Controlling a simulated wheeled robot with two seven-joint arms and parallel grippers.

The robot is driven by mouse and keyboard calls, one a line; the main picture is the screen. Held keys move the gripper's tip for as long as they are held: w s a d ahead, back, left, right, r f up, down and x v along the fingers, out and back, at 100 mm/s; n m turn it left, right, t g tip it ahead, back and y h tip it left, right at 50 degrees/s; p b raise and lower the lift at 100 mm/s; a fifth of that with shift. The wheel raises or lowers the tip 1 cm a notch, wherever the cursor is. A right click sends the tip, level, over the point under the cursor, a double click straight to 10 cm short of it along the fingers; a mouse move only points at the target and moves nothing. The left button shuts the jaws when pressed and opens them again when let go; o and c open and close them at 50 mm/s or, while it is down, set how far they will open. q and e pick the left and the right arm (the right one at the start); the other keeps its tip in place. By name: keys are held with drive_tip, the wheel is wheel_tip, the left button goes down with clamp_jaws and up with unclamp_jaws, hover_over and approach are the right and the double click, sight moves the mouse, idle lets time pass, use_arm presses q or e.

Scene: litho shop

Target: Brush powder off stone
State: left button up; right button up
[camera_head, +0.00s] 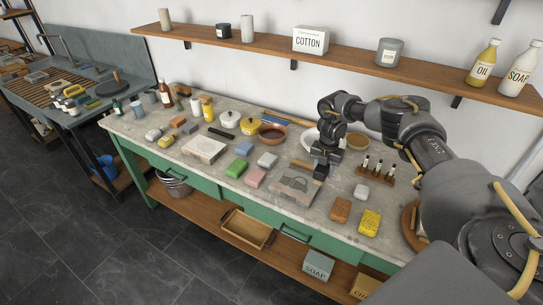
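A flat grey-beige stone slab (284,194) with a darker marked top lies on the workbench, near its front edge. A similar pale slab (205,148) with a printed-looking top lies farther left. My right arm comes in from the right, and its gripper (322,160) points down just behind the grey slab's right end. A small dark block (321,173) shows right under the gripper; I cannot tell whether it is a brush or the fingertips. The fingers are too small and dark to read. My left gripper is out of view.
Several coloured blocks and sponges, such as a yellow sponge (369,223), lie around the slabs. A rack of small bottles (375,172) stands right of the gripper. A brown bowl (272,134) and a pale dish (309,139) sit behind. A wall shelf (350,66) hangs above.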

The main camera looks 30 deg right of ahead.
drive_tip(key=shift+r+p, duration=0.55)
drive_tip(key=shift+r, duration=0.4)
drive_tip(key=shift+a+f, duration=0.1)
